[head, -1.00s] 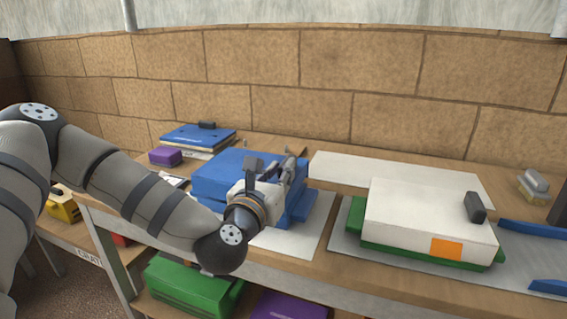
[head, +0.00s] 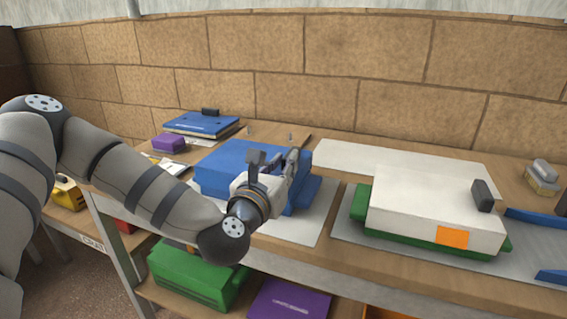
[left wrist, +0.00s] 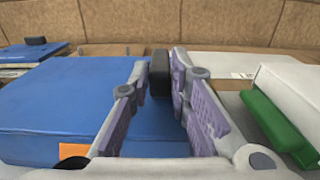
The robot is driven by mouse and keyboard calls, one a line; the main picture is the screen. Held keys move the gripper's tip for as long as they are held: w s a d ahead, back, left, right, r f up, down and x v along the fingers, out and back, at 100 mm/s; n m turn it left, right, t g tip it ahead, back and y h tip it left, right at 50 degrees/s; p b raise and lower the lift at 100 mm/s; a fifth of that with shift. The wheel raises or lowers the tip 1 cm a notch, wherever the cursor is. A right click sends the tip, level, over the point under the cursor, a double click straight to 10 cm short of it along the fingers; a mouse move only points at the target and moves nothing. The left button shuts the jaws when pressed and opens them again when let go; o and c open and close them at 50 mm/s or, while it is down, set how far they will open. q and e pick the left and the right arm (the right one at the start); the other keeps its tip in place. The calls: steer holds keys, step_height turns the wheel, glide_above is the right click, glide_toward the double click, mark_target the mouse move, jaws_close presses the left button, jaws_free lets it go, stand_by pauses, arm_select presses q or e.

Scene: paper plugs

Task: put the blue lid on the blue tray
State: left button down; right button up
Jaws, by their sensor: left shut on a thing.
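The blue lid (head: 225,165) is a broad blue slab over the blue tray (head: 309,191), whose edge shows past the lid's right side. My left gripper (head: 276,160) is at the lid's right part. In the left wrist view its fingers (left wrist: 160,76) are shut on a dark upright handle, and the blue lid's top (left wrist: 65,95) fills the left side, with an orange label at the near edge. The lid looks roughly level. My gripper hides part of the joint, so I cannot tell whether the lid rests fully on the tray. My right gripper is not in view.
A white lid (head: 425,205) with a dark handle covers a green tray (head: 359,203) to the right. A blue binder-like stack (head: 200,124) and a purple box (head: 168,144) stand at the back left. Green (head: 190,275) and purple (head: 289,300) boxes are on the lower shelf.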

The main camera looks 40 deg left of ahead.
arm_select(q)
steer(key=shift+f, duration=0.35)
steer(key=c, duration=1.4)
jaws_free()
step_height(320, 180, up, 10)
steer(key=shift+f, duration=0.1)
